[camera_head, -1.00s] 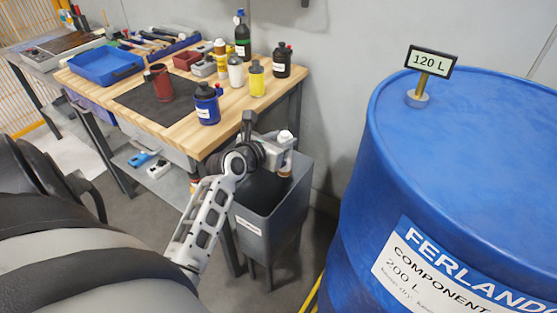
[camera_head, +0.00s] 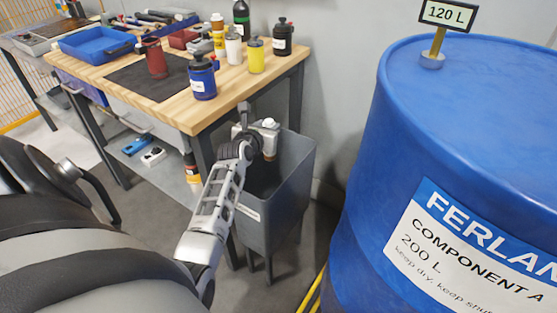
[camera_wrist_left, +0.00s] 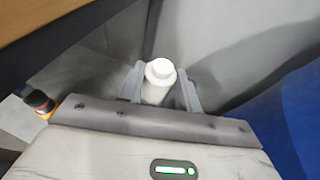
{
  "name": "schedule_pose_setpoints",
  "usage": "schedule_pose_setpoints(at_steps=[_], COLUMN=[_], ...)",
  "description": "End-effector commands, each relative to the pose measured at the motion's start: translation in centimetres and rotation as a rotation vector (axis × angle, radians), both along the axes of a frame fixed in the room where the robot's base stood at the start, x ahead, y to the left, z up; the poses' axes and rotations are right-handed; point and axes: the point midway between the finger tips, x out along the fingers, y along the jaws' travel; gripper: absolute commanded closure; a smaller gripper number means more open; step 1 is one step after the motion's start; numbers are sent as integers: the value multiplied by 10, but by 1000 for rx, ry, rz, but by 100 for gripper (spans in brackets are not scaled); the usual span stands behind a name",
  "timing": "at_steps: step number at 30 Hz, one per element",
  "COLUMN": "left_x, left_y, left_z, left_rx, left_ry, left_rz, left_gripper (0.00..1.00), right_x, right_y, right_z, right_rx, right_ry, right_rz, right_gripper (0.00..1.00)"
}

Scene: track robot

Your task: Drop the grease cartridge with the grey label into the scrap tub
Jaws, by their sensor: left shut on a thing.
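My left gripper (camera_head: 268,138) is shut on a white-topped cartridge (camera_head: 269,124), held upright with a brownish lower end. In the head view it stands over the open grey scrap tub (camera_head: 287,205), near the bench side of the opening. In the left wrist view the white cartridge (camera_wrist_left: 159,80) sits between the fingers of the left gripper (camera_wrist_left: 160,92). Its label cannot be made out. The inside of the tub is dark and partly hidden by my arm. My right gripper is not in view.
A wooden workbench (camera_head: 225,97) with several bottles stands left of and behind the tub. A large blue drum (camera_head: 400,150) stands close on the right. A bottle with a dark cap (camera_head: 191,170) stands on the shelf below the bench.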

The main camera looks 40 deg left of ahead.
Motion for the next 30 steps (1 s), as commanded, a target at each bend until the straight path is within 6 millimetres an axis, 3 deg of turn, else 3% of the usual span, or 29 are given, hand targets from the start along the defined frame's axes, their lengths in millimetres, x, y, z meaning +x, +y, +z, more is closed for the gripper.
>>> schedule_pose_setpoints(at_steps=[11,12,15,25,30], left_x=[0,0,0,-3,-19], left_y=[0,0,0,-1,-7], left_z=[-6,-6,-6,-4,6], left_rx=[0,0,0,-1,-1], left_ry=[-1,-1,-1,2,3], left_rz=[0,0,0,0,0], left_gripper=[100,64,41,41,41], right_x=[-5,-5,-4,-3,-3], right_y=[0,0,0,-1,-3], right_z=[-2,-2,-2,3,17], right_rx=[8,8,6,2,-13], right_ry=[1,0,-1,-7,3], right_rz=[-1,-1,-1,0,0], right_gripper=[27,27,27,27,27])
